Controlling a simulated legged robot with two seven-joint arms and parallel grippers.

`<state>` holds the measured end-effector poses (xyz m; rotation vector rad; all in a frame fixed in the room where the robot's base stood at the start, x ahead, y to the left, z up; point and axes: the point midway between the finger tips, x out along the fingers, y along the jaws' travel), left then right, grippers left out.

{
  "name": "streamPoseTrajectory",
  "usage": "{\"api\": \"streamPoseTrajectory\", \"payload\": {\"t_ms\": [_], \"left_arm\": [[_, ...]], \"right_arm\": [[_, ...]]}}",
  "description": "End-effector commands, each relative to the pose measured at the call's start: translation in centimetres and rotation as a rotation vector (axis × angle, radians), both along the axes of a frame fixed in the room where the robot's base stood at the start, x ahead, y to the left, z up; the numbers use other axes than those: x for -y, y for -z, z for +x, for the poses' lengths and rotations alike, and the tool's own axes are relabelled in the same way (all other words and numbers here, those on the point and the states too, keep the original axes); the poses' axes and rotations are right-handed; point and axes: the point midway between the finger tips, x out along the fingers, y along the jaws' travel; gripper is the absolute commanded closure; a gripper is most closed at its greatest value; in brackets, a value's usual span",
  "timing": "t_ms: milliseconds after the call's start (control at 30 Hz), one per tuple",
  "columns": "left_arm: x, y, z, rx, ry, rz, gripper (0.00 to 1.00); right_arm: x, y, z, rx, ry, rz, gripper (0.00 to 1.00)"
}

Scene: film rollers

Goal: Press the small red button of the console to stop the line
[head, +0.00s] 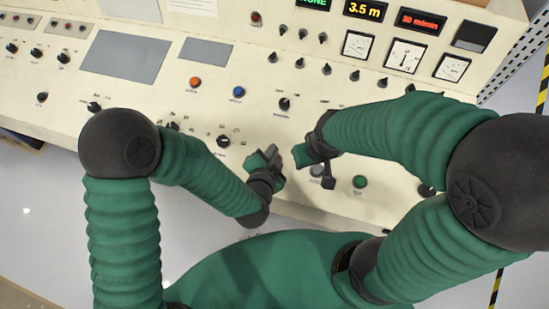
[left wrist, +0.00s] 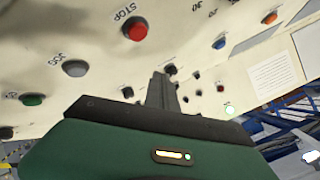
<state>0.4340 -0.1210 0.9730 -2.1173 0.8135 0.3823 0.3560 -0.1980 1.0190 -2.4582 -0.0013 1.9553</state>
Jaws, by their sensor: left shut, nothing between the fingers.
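The red button (left wrist: 135,30) marked STOP is on the cream console (left wrist: 60,35) and shows clearly in the left wrist view. In the head view my left gripper covers most or all of it. My left gripper (head: 268,156) is shut and empty, low over the console's front part. Its dark fingers (left wrist: 162,92) point at the panel below and right of the red button in the left wrist view, apart from it. My right gripper (head: 322,172) hangs over the front panel by the grey button; its fingers are too unclear to judge.
A grey button (left wrist: 75,68) marked JOG and a green button (left wrist: 33,99) sit in line with the red one. An orange button (head: 195,82), a blue button (head: 238,92) and several black knobs are farther back. Gauges (head: 404,55) and displays stand at the back right.

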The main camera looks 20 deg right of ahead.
Motion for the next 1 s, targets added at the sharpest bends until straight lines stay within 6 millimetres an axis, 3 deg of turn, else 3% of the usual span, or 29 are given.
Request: {"api": "streamPoseTrajectory", "payload": {"t_ms": [33, 100, 400, 1000], "left_arm": [[0.0, 1.4, 0.1, 0.0, -0.002, -0.001, 1.0], [0.0, 2.5, 0.3, 0.0, -0.002, -0.002, 1.0], [0.4, 6.0, 1.1, 0.0, -0.001, -0.004, 1.0], [0.6, 6.2, 1.2, 0.0, 0.0, -0.002, 1.0]], "right_arm": [[0.0, 1.4, 0.0, 0.0, 0.0, 0.0, 0.64], [0.0, 2.3, 0.0, -0.001, 0.001, 0.0, 0.64], [0.0, 5.3, -0.1, -0.001, 0.0, 0.0, 0.64], [0.0, 5.3, 0.0, 0.0, 0.0, 0.0, 0.64]]}}
